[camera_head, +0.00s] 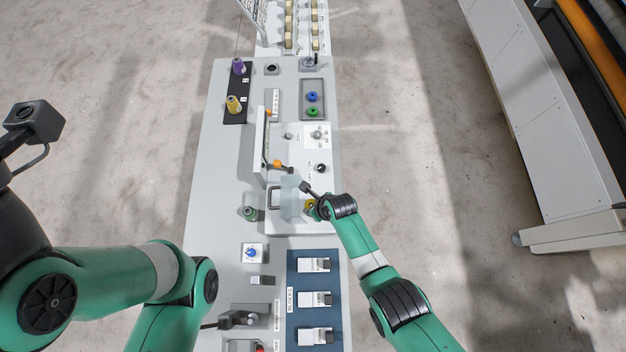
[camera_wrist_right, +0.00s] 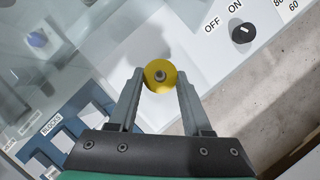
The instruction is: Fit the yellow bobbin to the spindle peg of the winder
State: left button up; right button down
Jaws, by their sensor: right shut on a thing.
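The yellow bobbin (camera_wrist_right: 153,84) is held between the fingertips of my right gripper (camera_wrist_right: 160,88), with one finger on each side. In the head view the yellow bobbin (camera_head: 309,205) shows as a small patch at the end of the right arm, by the winder (camera_head: 298,222). A grey round end shows in the bobbin's centre. I cannot tell whether it is the spindle peg or the bobbin's own hub, nor whether the bobbin touches the winder. My right gripper (camera_head: 313,208) is mostly hidden by its wrist in the head view. My left gripper is outside the view.
A clear guard (camera_head: 291,198) stands just left of the right gripper. A lever with an orange knob (camera_head: 277,163) and a black switch knob (camera_head: 320,168) lie beyond it. A tray (camera_head: 303,89) holds blue and green bobbins. White blocks sit on a blue mat (camera_head: 297,280) nearer me.

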pick_arm(q)
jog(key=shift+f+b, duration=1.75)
jog(key=shift+b, duration=0.05)
pick_arm(e)
jog(key=shift+f, duration=1.85)
jog(key=shift+c, duration=1.3)
grip_release()
